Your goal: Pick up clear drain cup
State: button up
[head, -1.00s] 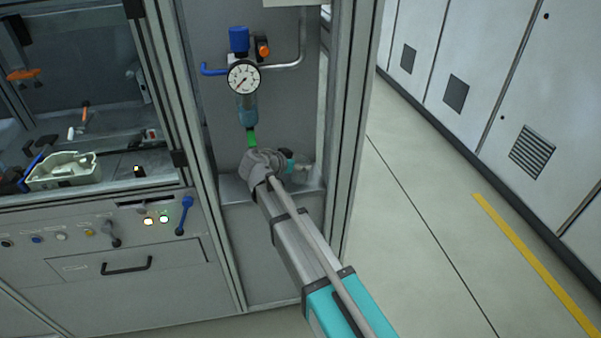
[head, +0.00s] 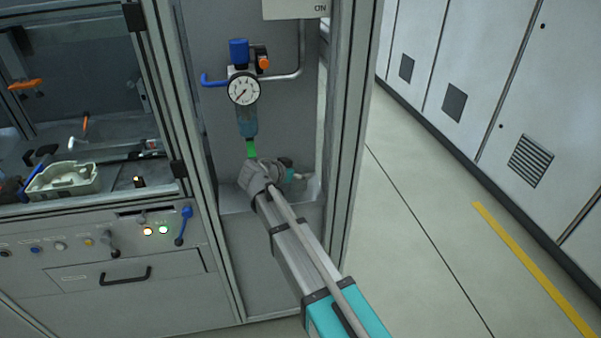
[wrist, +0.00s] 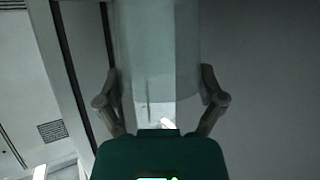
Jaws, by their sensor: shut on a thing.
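In the wrist view the clear drain cup (wrist: 160,55) is a pale, see-through cylinder between the two fingers of my gripper (wrist: 160,92). The fingers are shut on its sides. In the head view I cannot make out the cup; my gripper seems to hide it.
The round gauge (head: 243,89) and blue knob (head: 239,51) are above my gripper. A metal frame post (head: 348,130) stands close on the right. A bench with a pale tray (head: 62,190) is on the left. Open floor (head: 430,220) lies right.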

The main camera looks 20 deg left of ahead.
jog(key=shift+r+p, duration=0.45)
jog(key=shift+r, duration=0.15)
jog(key=s+a, duration=0.3)
jog(key=s, duration=0.5)
jog(key=s+a, duration=0.4)
jog(key=s, duration=0.4)
jog(key=shift+s+a, duration=0.2)
jog(key=shift+a, duration=0.1)
